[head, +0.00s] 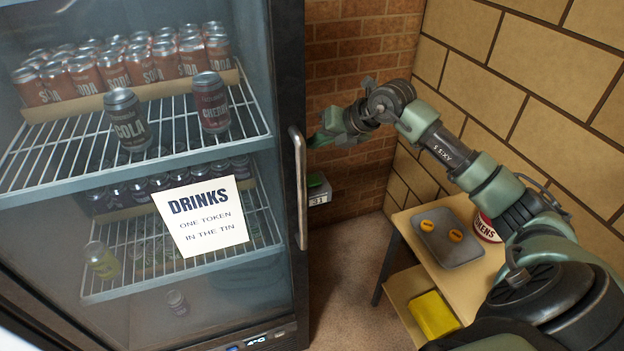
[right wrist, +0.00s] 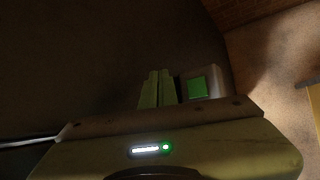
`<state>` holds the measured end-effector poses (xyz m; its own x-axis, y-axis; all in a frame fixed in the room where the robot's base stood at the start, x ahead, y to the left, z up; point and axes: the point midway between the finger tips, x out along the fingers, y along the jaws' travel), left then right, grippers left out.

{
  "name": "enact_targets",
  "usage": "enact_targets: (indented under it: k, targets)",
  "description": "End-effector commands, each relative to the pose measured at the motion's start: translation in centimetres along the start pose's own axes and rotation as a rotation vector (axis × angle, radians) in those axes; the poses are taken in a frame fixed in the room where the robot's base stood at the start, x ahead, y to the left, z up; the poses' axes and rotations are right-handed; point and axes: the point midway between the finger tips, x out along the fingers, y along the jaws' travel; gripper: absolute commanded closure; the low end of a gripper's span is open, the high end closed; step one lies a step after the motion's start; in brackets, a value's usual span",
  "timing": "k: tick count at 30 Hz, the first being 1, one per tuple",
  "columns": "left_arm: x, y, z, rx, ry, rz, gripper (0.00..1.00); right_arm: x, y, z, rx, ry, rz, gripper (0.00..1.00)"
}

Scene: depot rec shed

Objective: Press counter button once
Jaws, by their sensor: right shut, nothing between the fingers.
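In the right wrist view the square green button (right wrist: 198,88) shows on a pale housing. My right gripper (head: 316,139) is in front of the brick wall, above the counter in the head view. In the right wrist view its green fingers (right wrist: 155,88) are together and empty, left of the button. Whether they touch it I cannot tell. My left gripper is out of view.
A glass-door fridge (head: 290,90) with cans fills the left; its handle (head: 300,185) stands out near the counter. At right, a wooden table (head: 408,222) bears a grey tray (head: 462,255) with two orange tokens and a tin (head: 487,228). A yellow item (head: 433,314) lies on its lower shelf.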

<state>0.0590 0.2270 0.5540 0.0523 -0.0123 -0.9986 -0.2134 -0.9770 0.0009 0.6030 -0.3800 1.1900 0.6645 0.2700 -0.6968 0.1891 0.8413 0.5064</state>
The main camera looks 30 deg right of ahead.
Motion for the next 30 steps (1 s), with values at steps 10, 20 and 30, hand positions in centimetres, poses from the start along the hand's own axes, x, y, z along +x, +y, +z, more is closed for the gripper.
enact_targets:
  k: [10,20,30]
  targets:
    - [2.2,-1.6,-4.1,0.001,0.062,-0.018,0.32,2.7,-2.0,-2.0,0.002,0.001,0.0,1.0]
    - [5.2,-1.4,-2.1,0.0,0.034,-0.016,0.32,5.7,-4.1,-4.2,0.0,0.0,0.001,1.0]
    - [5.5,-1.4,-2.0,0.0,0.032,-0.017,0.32,6.0,-4.3,-4.3,0.0,0.0,0.0,1.0]
